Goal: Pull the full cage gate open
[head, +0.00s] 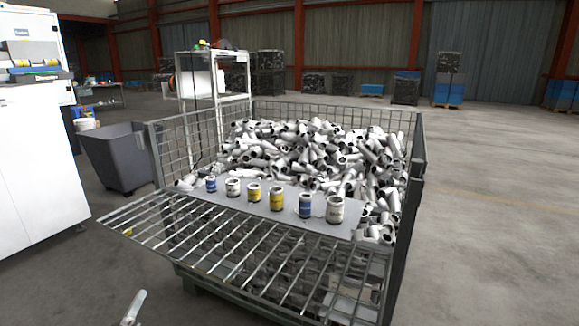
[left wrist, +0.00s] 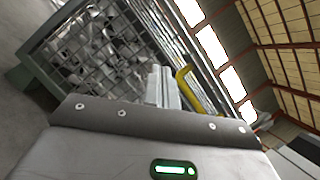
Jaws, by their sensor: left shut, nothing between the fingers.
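The wire cage (head: 418,160) stands in front of me, heaped with grey pipe fittings (head: 310,150). Its front gate (head: 215,245) is a wire mesh panel that leans outward toward me, swung down from the cage front. In the left wrist view the cage mesh (left wrist: 95,45) shows at the upper left, tilted. My left gripper (head: 133,308) shows only its tip at the bottom edge, below and apart from the gate. Its fingers (left wrist: 163,85) are shut and empty in the left wrist view. My right gripper is out of view.
Several blue, white and yellow cans (head: 276,199) stand on a grey board behind the gate. A grey bin (head: 118,160) and a white machine (head: 35,150) are at the left. A white shelf rack (head: 215,85) stands behind. The floor at the right is clear.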

